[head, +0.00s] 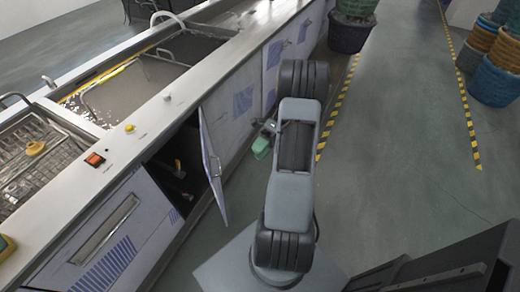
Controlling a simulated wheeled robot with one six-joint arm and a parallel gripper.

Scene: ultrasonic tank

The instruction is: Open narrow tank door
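The narrow tank door (212,178) is a pale panel on the front of the long tank bench. It stands ajar, swung out toward the aisle, and a dark opening (180,160) shows to its left. A slim metal handle (216,164) is on the door. My gripper (262,146) seems to be the small green and dark part beside my grey arm, to the right of the door and apart from it in the picture. Its fingers are too small and too hidden by the arm to read.
Stacked baskets (495,60) stand far right. The floor (410,150) between is clear.

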